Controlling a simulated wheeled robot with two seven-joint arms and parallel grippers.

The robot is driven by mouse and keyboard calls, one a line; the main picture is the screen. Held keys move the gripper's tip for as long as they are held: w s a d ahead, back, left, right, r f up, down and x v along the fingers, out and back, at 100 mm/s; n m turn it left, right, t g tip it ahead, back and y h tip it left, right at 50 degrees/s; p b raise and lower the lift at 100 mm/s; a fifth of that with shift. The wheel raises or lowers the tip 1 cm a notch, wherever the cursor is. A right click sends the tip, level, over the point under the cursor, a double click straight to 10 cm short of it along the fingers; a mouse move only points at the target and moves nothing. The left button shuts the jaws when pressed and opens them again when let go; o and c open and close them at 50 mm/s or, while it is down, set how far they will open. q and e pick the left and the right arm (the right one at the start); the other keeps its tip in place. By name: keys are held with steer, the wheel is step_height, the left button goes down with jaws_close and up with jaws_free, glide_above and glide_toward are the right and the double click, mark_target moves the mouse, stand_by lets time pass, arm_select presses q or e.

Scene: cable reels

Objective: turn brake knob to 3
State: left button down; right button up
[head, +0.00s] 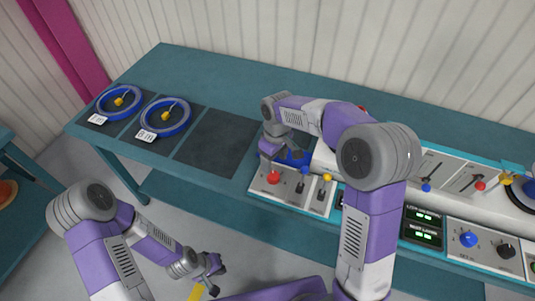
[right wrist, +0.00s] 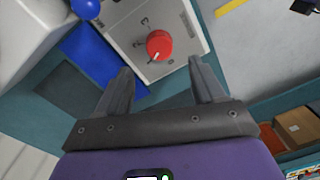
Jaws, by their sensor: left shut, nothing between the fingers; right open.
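The red brake knob (head: 273,179) sits on a light panel at the left end of the bench machine. In the right wrist view the red knob (right wrist: 160,44) has a white pointer mark on its lower-left side, with numerals beside it; a 3 and a 2 seem legible. My right gripper (right wrist: 160,65) is open and points at the panel, with the knob just beyond and between its fingertips, apparently untouched. In the head view my right gripper (head: 268,150) is partly hidden by its own arm. My left gripper (head: 213,266) is shut and empty, low in front of the bench.
Two blue reels (head: 118,101) (head: 165,118) lie on dark mats at the bench's left, beside an empty mat (head: 213,142). A blue knob (head: 468,239) and a black knob (head: 506,250) are farther right.

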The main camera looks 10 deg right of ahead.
mark_target(273, 174)
steer(key=shift+w+f, duration=0.15)
steer(key=shift+w, duration=0.2)
steer(key=f, duration=0.2)
steer(key=f+b, duration=0.1)
steer(key=f, duration=0.1)
steer(key=f+b, duration=0.1)
steer(key=f, duration=0.1)
steer(key=shift+s+a, duration=0.15)
steer(key=shift+s, duration=0.2)
steer(key=shift+f, duration=0.55)
steer(key=c, duration=1.1)
steer(key=shift+o, duration=0.2)
